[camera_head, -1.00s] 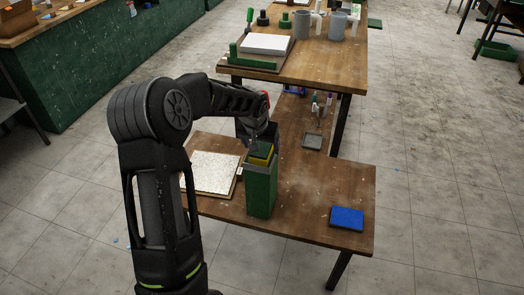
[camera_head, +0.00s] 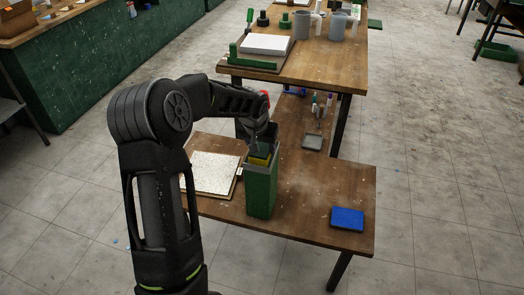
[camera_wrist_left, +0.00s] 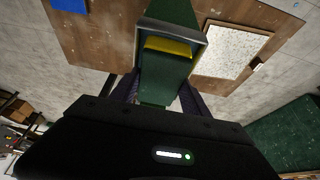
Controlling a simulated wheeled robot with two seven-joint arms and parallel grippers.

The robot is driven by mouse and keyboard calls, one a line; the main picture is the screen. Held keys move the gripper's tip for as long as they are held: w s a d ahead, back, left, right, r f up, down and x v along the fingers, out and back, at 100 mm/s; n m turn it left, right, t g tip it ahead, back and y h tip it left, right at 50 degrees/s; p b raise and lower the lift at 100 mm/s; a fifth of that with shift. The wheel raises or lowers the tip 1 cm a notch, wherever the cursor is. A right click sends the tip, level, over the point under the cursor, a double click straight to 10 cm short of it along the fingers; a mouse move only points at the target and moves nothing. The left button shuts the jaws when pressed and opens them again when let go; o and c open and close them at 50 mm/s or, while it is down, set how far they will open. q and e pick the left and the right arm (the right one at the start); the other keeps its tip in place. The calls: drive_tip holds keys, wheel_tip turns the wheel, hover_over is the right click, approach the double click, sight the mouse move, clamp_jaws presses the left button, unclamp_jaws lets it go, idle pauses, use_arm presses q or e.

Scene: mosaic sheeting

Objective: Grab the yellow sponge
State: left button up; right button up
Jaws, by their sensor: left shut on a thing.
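The yellow sponge (camera_head: 259,160) has a dark green face and sits upright in the open top of a tall green holder (camera_head: 261,194). In the left wrist view the sponge's yellow edge (camera_wrist_left: 168,46) shows inside the holder's grey rim, with its green face toward the camera. My left gripper (camera_head: 264,143) reaches down over the holder's mouth and is shut on the sponge. Its fingers are dark and partly hidden in both views. The sponge's lower part is hidden inside the holder. My right gripper is not in view.
A speckled white tile on a board (camera_head: 211,172) lies left of the holder. A blue sponge-like block (camera_head: 347,218) lies on the table's right side. A higher table (camera_head: 330,75) behind carries a white block, grey jugs and small tools.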

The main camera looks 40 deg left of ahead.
sight(261, 147)
use_arm(q)
drive_tip(key=c, duration=0.5)
drive_tip(key=shift+c, duration=0.2)
drive_tip(key=shift+r, duration=0.1)
drive_tip(key=shift+r+p, duration=0.15)
drive_tip(key=shift+p, duration=0.15)
drive_tip(key=shift+r, duration=0.15)
wheel_tip(261, 147, up, 3)
drive_tip(key=shift+r+b, duration=0.1)
drive_tip(key=shift+b, duration=0.5)
drive_tip(key=s+d+b, duration=0.2)
drive_tip(key=s+d, duration=0.1)
drive_tip(key=s, duration=0.5)
drive_tip(key=s+d+b, duration=0.2)
drive_tip(key=s+d, duration=0.1)
drive_tip(key=s, duration=0.6)
drive_tip(key=shift+b, duration=0.3)
